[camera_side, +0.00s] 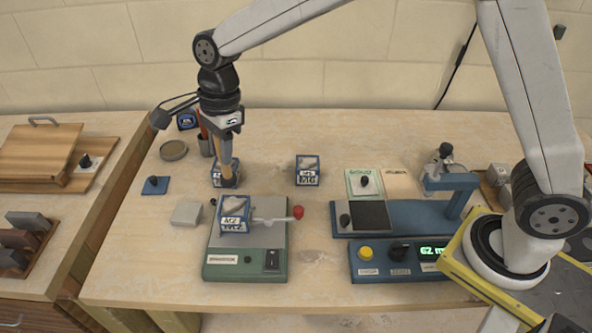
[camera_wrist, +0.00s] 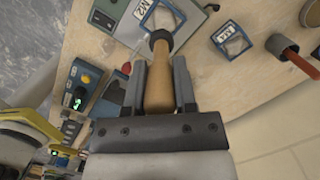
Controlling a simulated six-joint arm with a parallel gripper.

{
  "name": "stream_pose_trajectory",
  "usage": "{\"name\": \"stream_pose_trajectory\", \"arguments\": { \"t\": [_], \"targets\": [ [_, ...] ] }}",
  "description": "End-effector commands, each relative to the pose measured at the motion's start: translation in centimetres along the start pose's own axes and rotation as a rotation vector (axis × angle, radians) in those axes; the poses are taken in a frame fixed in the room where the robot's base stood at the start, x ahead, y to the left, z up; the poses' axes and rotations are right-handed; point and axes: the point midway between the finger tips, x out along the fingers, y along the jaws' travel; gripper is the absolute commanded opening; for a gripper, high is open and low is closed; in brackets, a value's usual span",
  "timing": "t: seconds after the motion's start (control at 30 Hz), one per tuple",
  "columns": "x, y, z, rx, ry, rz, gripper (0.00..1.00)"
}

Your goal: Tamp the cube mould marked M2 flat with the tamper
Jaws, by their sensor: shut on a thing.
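My gripper (camera_wrist: 160,85) is shut on the tamper's wooden handle (camera_wrist: 159,92); it also shows in the side view (camera_side: 222,135). The tamper hangs roughly upright, with its dark end (camera_wrist: 160,38) down. Mould M2 (camera_wrist: 153,17), blue-framed with grey fill, sits on the green machine (camera_side: 245,262); it also shows in the side view (camera_side: 235,222). In the wrist view the tamper's end is beside M2's near edge. In the side view the tamper is behind M2 and overlaps another blue mould (camera_side: 217,179), partly hiding it. The exact height gap is unclear.
A third blue mould (camera_side: 307,178) stands right of the tamper. A red-knobbed lever (camera_side: 297,212) sticks out beside M2. A pot (camera_side: 205,147) stands behind the tamper. Blue devices (camera_side: 400,272) fill the front right. Bare table lies around the third mould.

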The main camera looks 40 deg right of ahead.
Motion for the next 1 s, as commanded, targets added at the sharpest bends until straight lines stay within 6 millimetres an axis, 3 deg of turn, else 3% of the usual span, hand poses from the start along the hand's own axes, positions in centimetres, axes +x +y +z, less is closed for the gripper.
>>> {"name": "stream_pose_trajectory", "arguments": {
  "t": [0.47, 1.0],
  "targets": [
    [0.6, -0.1, -0.1, 0.001, -0.001, -0.001, 0.00],
    [4.3, -0.1, -0.6, 0.001, -0.001, 0.000, 0.00]
  ]
}}
